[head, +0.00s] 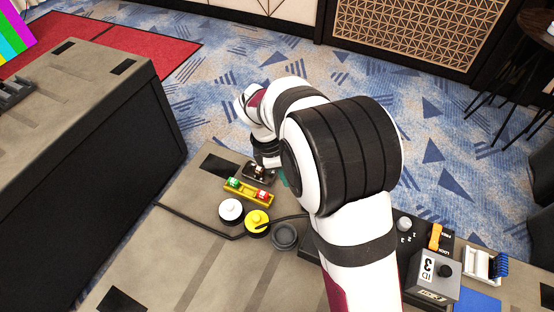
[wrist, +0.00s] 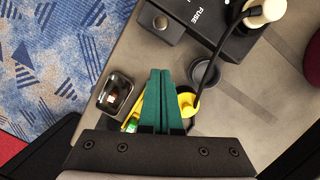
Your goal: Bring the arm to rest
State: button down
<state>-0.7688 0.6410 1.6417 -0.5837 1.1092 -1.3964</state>
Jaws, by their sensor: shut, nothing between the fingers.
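My gripper (wrist: 160,74) has two green fingers pressed together with nothing between them. In the wrist view they point up the picture, over the table, between a small dark tray and a yellow round piece. In the head view my white and black arm reaches across the table from the lower right and bends over its far edge. Only a sliver of the green fingers (head: 284,179) shows there, beside the arm; the rest is hidden. How high the fingertips are above the table is hard to tell.
Near my gripper are a small dark tray (head: 260,173), a yellow holder (head: 249,191) with red and green pieces, a white round piece (head: 231,210), a yellow round piece (head: 257,221) with a cable and a dark round dish (head: 285,236). A black fuse box (wrist: 235,35) lies beyond.

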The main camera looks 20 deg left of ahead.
jog(key=w+v, duration=0.1)
jog(key=v, duration=0.6)
jog(key=s+d+r+m+g, duration=0.1)
jog(key=s+d+r+m, duration=0.1)
jog(key=d+m, duration=0.25)
jog(key=s+d+r+m, duration=0.1)
jog(key=d+r+m, duration=0.2)
jog(key=d, duration=0.3)
jog(key=s+d+m+y, duration=0.2)
jog(key=s+d+m, duration=0.4)
jog(key=s+m, duration=0.3)
jog(key=s+d+m+y, duration=0.2)
jog(key=s+d+m, duration=0.5)
jog(key=m, duration=0.5)
jog(key=shift+s+f+g, duration=0.2)
jog(key=shift+s+g, duration=0.1)
jog(key=shift+s, duration=0.75)
